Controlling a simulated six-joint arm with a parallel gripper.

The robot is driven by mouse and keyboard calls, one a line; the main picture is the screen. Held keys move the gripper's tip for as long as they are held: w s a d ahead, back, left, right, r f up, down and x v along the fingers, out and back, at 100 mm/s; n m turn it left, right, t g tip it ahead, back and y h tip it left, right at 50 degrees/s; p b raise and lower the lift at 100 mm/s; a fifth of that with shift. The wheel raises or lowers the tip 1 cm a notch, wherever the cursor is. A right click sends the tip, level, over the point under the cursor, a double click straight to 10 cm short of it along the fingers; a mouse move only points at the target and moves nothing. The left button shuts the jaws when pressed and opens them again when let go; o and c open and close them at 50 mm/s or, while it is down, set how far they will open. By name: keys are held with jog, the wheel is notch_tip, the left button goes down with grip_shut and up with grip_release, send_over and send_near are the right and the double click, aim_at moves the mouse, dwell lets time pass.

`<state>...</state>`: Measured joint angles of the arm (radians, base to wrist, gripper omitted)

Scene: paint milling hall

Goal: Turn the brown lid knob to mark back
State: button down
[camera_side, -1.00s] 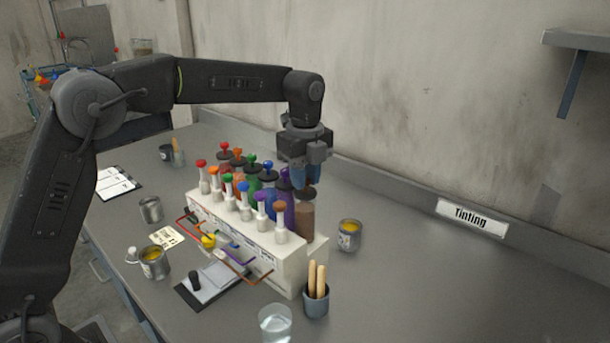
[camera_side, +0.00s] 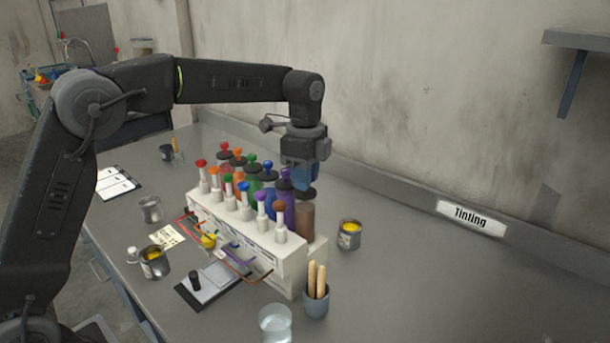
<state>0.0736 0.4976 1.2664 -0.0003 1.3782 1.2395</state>
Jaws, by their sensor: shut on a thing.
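The brown lid knob (camera_side: 308,194) is a dark round cap on top of the brown canister (camera_side: 305,222), at the near right end of the white tinting dispenser (camera_side: 289,262). My gripper (camera_side: 305,190) points straight down from above with its blue fingers shut on the brown lid knob. The fingers hide part of the knob. No position marks around the knob can be made out, so I cannot tell which way it points.
Several coloured canisters and pumps stand in rows beside the brown one. A paint can (camera_side: 349,234) stands close on the right. A cup with wooden sticks (camera_side: 316,298) and a glass (camera_side: 275,323) stand in front. The right side of the bench is clear.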

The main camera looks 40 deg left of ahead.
jog(key=n, duration=0.4)
jog(key=shift+n, duration=0.3)
jog(key=n, duration=0.3)
jog(key=shift+n, duration=0.4)
jog(key=n, duration=1.5)
jog(key=shift+r, duration=0.1)
jog(key=n, duration=0.6)
jog(key=shift+n, duration=0.3)
jog(key=c, duration=1)
grip_release()
